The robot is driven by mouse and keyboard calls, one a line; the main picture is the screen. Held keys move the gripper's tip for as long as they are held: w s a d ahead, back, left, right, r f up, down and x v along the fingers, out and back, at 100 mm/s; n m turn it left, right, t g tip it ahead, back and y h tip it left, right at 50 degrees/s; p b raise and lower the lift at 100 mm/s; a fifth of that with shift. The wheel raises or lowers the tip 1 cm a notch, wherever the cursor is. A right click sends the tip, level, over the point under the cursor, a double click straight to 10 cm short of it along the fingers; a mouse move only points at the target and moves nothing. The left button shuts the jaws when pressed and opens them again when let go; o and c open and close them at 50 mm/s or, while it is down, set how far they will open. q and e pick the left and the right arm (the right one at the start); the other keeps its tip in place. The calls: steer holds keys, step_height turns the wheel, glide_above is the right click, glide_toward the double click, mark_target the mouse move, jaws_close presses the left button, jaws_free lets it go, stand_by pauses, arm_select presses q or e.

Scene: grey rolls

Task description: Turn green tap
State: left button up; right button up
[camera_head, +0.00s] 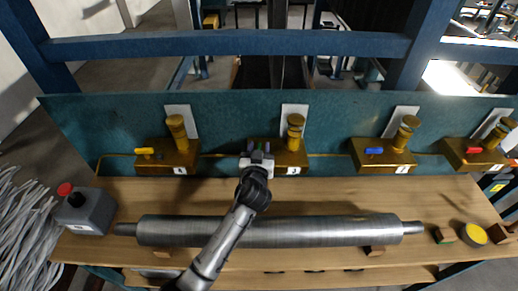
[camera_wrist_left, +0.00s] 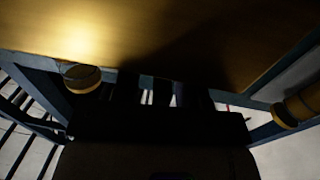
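My left gripper (camera_head: 257,151) reaches over the bench to the second brass valve block (camera_head: 290,157) from the left. A small bit of green, seemingly the green tap (camera_head: 257,154), shows between its fingertips, mostly hidden by the gripper. The fingertips look a little apart, but I cannot tell whether they touch the tap. In the left wrist view, a brass surface (camera_wrist_left: 150,35) fills the top and the dark gripper body (camera_wrist_left: 155,140) covers the lower middle. The tap cannot be made out there. My right gripper is not in view.
Other brass blocks carry a yellow tap (camera_head: 145,151), a blue tap (camera_head: 374,151) and a red tap (camera_head: 474,150). A long grey roll (camera_head: 310,231) lies on the wooden bench (camera_head: 330,190) under my arm. A red-button box (camera_head: 84,211) sits left; a blue beam (camera_head: 230,43) crosses behind.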

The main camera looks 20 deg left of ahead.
arm_select(q)
steer(key=shift+c, duration=0.2)
jaws_close()
